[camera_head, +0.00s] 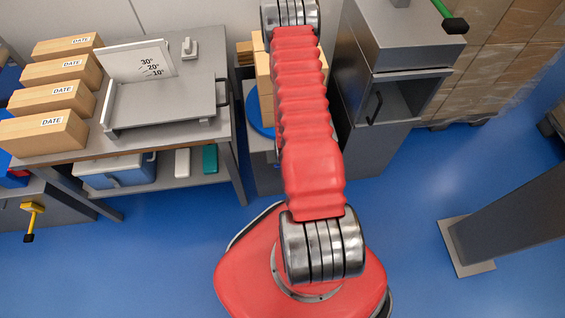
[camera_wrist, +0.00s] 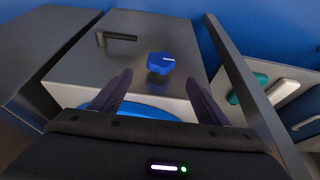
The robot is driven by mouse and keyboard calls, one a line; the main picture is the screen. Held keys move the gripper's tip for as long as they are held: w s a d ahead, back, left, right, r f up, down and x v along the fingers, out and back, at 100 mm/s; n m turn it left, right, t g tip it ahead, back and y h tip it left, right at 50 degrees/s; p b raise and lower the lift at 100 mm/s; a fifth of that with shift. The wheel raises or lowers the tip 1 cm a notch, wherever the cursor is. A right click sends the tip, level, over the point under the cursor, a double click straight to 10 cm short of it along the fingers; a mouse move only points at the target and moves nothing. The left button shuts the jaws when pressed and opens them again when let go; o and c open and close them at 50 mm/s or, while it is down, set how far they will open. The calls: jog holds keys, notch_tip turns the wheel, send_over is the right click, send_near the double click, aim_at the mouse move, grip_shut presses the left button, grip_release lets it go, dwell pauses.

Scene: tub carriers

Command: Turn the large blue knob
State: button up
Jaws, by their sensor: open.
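A blue knob (camera_wrist: 161,62) with a short white mark is on the grey face of a cabinet (camera_wrist: 185,35) in the wrist view. My gripper (camera_wrist: 158,78) is open, its two dark fingers apart and nothing held between them. The knob appears between and just beyond the fingertips; I see no contact. In the head view my red arm hides my gripper and the knob. The grey cabinet under the arm shows only in part there.
A dark lever handle (camera_wrist: 118,37) sits left of the knob. A blue round plate (camera_wrist: 145,109) shows between the fingers. A dark table leg (camera_wrist: 243,75) stands close on the right. In the head view, a grey open-fronted cabinet (camera_head: 385,130) stands right of my arm.

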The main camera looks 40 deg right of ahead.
jog(key=x, duration=1.1)
jog(key=shift+f, duration=0.35)
